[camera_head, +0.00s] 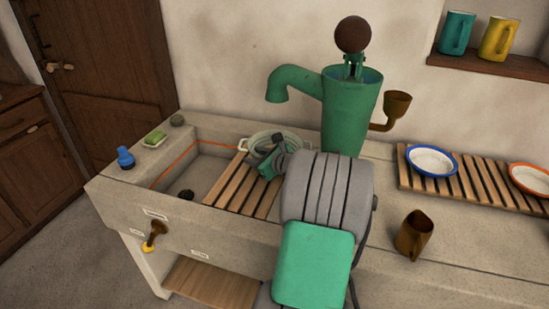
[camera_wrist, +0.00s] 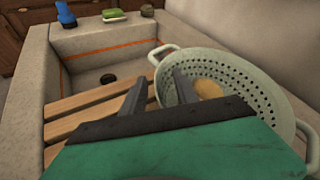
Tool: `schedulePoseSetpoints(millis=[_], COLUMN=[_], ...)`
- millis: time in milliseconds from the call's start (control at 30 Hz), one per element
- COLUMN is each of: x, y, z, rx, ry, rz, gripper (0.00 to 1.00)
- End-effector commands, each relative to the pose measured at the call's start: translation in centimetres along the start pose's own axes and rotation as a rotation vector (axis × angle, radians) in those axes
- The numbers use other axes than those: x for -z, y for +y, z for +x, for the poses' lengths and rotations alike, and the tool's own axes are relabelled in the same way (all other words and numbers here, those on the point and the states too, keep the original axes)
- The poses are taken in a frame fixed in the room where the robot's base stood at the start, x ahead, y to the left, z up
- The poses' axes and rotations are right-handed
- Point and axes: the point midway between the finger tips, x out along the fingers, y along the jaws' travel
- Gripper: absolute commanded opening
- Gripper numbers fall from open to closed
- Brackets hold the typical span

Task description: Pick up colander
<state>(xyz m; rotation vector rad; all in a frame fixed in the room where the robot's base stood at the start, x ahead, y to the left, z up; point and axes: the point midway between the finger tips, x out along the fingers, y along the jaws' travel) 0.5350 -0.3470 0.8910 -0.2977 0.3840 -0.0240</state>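The colander (camera_wrist: 233,73) is pale green with many holes and loop handles. In the wrist view it sits at the right, beside the slatted wooden rack over the sink, with a tan roundish item (camera_wrist: 208,89) inside it. In the head view the colander (camera_head: 284,137) is mostly hidden behind my arm and gripper. My gripper (camera_wrist: 158,85) is open, its two dark fingers apart. The right finger overlaps the colander's near rim in the wrist view and the left finger is over the rack. I cannot tell whether either finger touches the colander.
The stone sink (camera_head: 190,175) has a wooden slatted rack (camera_head: 236,188) across it. A green pump (camera_head: 348,115) stands behind. A blue bottle (camera_head: 125,158) and a green sponge (camera_head: 154,138) are on the left ledge. A brown mug (camera_head: 414,235) and a blue-rimmed bowl (camera_head: 432,161) are at the right.

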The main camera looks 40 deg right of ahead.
Motion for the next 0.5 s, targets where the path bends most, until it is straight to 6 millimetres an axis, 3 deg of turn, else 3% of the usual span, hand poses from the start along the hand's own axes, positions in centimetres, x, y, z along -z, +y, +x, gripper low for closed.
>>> schedulePoseSetpoints(millis=[67,500], x=[-0.06,-0.04], y=[0.08,0.13], z=[-0.01,-0.03], rx=[-0.001,-0.002], ry=[0.000,0.000], rz=[-0.001,-0.001], gripper=[0.36,0.01])
